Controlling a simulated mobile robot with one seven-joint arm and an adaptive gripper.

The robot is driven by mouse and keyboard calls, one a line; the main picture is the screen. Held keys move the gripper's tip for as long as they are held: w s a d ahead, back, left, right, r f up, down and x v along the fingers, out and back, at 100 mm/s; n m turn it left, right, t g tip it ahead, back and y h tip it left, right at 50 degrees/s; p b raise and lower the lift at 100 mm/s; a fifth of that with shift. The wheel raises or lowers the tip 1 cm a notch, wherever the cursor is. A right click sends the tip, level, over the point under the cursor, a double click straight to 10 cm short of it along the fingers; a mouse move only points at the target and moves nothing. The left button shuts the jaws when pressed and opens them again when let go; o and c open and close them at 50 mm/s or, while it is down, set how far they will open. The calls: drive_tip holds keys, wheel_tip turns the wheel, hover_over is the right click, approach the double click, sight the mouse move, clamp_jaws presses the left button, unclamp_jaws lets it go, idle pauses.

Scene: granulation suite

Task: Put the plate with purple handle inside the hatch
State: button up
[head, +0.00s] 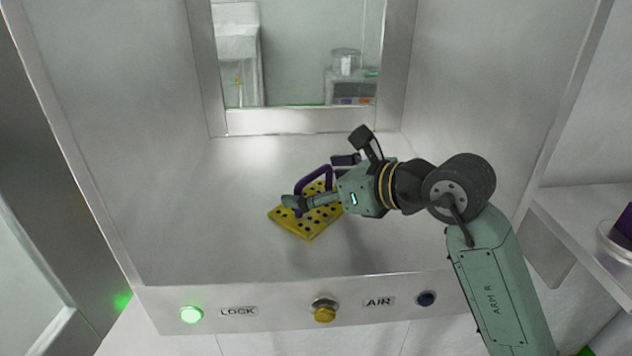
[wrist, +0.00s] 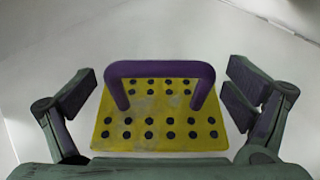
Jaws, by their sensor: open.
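The plate (head: 311,222) is yellow with rows of dark round holes and lies flat on the floor of the hatch. Its purple handle (head: 312,177) is an arch standing up from it. In the wrist view the plate (wrist: 150,135) and the whole handle (wrist: 160,69) show in the middle. My gripper (wrist: 160,95) is open, with one finger on each side of the handle and a gap on both sides. In the head view my gripper (head: 308,190) reaches in from the right and covers part of the plate and handle. The hatch (head: 215,245) is a metal box open towards me.
The hatch front panel (head: 270,325) carries a lit green lamp (head: 191,315), a yellow button (head: 324,312) and a dark blue button (head: 426,299). A window (head: 295,60) at the back shows another room. A shelf (head: 575,215) stands at right. The hatch floor left of the plate is clear.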

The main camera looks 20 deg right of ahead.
drive_tip(key=shift+r, duration=0.1)
drive_tip(key=shift+r+p, duration=0.25)
drive_tip(key=shift+p, duration=0.25)
drive_tip(key=b+v, duration=0.3)
drive_tip(key=v, duration=0.9)
drive_tip(key=shift+f+b, duration=0.2)
drive_tip(key=shift+b, duration=0.1)
